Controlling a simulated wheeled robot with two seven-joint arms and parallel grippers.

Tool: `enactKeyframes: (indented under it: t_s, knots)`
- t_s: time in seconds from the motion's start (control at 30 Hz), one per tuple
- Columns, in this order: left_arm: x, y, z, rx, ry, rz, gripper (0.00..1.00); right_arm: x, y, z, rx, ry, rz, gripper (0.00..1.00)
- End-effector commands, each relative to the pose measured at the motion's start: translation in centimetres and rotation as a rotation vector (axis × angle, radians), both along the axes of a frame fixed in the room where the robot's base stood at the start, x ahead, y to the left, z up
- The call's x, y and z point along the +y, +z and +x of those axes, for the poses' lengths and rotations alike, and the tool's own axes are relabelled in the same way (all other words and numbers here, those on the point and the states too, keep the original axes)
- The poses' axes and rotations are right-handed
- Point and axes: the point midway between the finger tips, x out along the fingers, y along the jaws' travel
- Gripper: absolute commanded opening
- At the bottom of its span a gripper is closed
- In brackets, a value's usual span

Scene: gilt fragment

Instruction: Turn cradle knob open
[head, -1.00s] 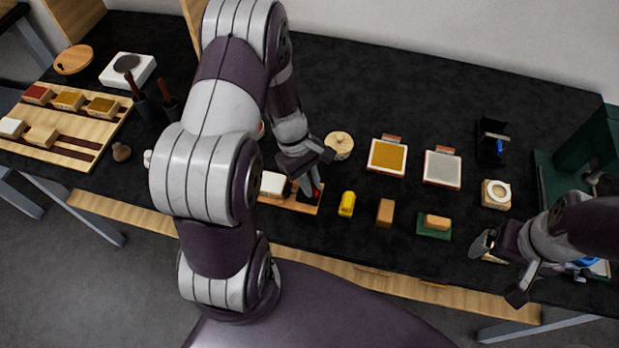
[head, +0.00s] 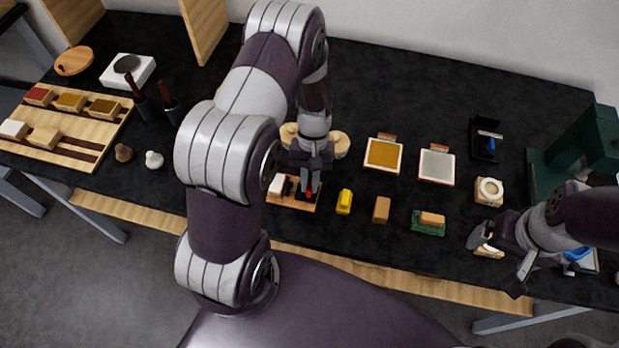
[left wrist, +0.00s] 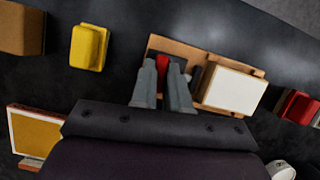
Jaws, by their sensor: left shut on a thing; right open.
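The cradle is a small wooden base (head: 296,206) near the front middle of the black table, with a white block (head: 277,185) on its left part. It also shows in the left wrist view, with its wooden base (left wrist: 160,43) and white block (left wrist: 234,89). A red knob (left wrist: 175,66) stands at its other end. My left gripper (head: 309,188) points down over that end. In the left wrist view its fingers (left wrist: 163,98) are shut on the red knob, partly hiding it. My right gripper (head: 496,264) is open and empty near the front right edge.
A yellow block (head: 344,202), a brown block (head: 381,210) and a green pad (head: 428,228) with a tan block lie right of the cradle. Trays (head: 383,154) stand behind. A green machine (head: 570,150) stands at far right.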

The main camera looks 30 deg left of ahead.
Motion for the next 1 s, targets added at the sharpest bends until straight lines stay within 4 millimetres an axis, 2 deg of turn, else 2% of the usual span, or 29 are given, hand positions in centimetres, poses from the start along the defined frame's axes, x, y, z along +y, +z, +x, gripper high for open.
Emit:
enactKeyframes:
  t_s: [0.3, 0.83, 0.87, 0.9, 1.0]
  knots:
    - [-0.14, -0.25, -0.29, 0.008, -0.106, -0.001, 0.0, 0.0, 0.2, 0.0, 0.0, 0.0, 0.0, 0.91]
    - [-0.13, -0.3, -0.34, 0.009, -0.126, -0.002, 0.0, 0.0, 0.21, -0.01, 0.0, 0.0, 0.0, 0.91]
    - [-0.14, -0.3, -0.33, 0.009, -0.126, -0.002, 0.25, 0.0, 0.21, 0.0, 0.0, 0.0, 0.0, 0.91]
    - [-0.13, -0.28, -0.31, 0.008, -0.126, -0.002, 0.38, 0.0, 0.21, -0.01, 0.0, 0.0, 0.0, 0.91]
    - [-0.12, -0.22, -0.22, 0.006, -0.125, -0.001, 0.4, 0.0, 0.23, 0.0, 0.0, 0.0, 0.0, 0.91]
